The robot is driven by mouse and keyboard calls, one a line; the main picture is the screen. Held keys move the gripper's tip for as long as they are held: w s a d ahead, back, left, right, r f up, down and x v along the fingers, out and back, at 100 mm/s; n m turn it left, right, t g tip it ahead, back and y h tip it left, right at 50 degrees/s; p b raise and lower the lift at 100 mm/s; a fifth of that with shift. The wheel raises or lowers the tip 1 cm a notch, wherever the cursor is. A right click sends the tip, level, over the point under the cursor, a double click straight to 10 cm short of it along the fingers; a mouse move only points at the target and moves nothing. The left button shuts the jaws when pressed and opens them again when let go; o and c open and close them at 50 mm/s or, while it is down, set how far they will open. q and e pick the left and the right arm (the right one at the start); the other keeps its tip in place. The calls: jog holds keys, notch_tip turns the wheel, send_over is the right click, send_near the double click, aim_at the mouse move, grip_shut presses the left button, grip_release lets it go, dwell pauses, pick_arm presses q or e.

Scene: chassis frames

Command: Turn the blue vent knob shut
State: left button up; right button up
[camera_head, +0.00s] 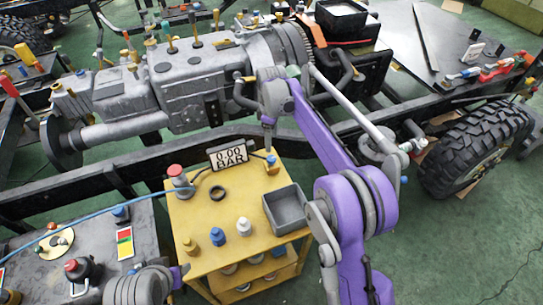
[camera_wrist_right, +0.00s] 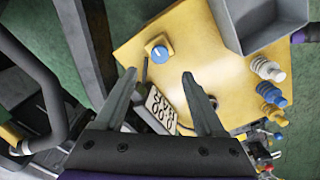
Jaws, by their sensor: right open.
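The blue vent knob (camera_head: 271,160) sits on a small brass-coloured fitting at the back right corner of the yellow cart top. In the right wrist view the round blue knob (camera_wrist_right: 159,53) shows from above with a pale mark on its face. My right gripper (camera_head: 268,147) points down just above the knob. In the wrist view its two fingers (camera_wrist_right: 158,75) are spread apart with nothing between them, and the knob appears beyond their tips. I see no contact. Part of my left arm shows at the lower left of the head view, but its gripper is not visible.
A display reading 0.00 BAR (camera_head: 227,155) stands left of the knob.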

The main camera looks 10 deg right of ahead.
aim_at(271, 158)
notch_tip(271, 158, down, 9)
jog(key=shift+f, duration=0.1)
jog(key=shift+c, duration=0.4)
grip_shut()
